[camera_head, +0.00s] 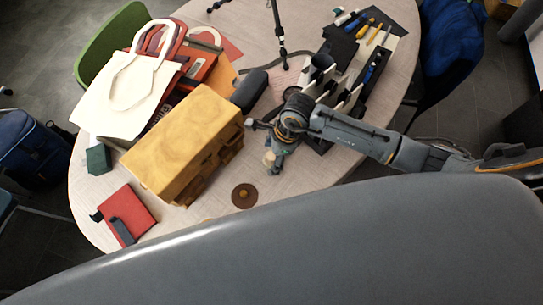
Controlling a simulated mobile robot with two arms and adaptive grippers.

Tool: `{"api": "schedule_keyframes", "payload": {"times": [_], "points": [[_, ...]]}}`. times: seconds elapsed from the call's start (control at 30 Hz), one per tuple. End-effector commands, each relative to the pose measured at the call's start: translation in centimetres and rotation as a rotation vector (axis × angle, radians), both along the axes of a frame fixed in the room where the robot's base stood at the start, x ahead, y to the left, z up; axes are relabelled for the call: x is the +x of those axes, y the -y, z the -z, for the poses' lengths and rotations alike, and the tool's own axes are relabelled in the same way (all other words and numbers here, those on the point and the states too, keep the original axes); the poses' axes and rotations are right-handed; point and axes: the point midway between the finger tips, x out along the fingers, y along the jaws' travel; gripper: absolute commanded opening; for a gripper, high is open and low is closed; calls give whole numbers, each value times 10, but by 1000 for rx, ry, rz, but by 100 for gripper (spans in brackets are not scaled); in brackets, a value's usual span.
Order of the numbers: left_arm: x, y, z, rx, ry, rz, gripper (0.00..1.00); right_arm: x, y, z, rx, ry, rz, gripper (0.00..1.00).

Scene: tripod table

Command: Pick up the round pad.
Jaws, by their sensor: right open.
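The round pad (244,196) looks like a flat brown disc with a small yellowish centre. It lies on the light tabletop (215,210) near the table's front edge, right of the wooden box. My right gripper (270,160) is above the table, up and to the right of the pad and apart from it. Its jaws point down toward the table and are open, with nothing seen in them. My right arm comes in from the right. My left gripper is not in view.
A yellow wooden box (185,140) stands left of the pad. A white tote bag (125,95), a red book (130,212) and a small green box (98,159) lie further left. A tool organizer (345,70) and a tripod leg (279,30) stand behind my right gripper.

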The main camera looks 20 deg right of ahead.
Motion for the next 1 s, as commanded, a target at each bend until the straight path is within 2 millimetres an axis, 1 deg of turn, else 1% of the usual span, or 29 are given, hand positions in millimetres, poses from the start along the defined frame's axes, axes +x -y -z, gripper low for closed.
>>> {"api": "schedule_keyframes", "payload": {"times": [0.13,0.27,0.3,0.37,0.4,0.43,0.77,0.87,0.93,1.0], "points": [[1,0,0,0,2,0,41,0,0,0,0,0,0,75],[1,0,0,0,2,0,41,0,0,0,0,0,0,48],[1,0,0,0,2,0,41,0,0,0,0,0,0,40],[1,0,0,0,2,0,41,0,0,0,0,0,0,28],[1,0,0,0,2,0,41,0,0,0,0,-1,0,20],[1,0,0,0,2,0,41,0,0,0,0,-1,0,17],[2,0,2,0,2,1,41,0,0,-3,1,0,0,17],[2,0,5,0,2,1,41,1,0,-8,3,2,0,17],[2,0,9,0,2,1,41,1,0,-15,1,3,-2,17],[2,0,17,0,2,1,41,2,0,-28,2,6,-3,17]]}}
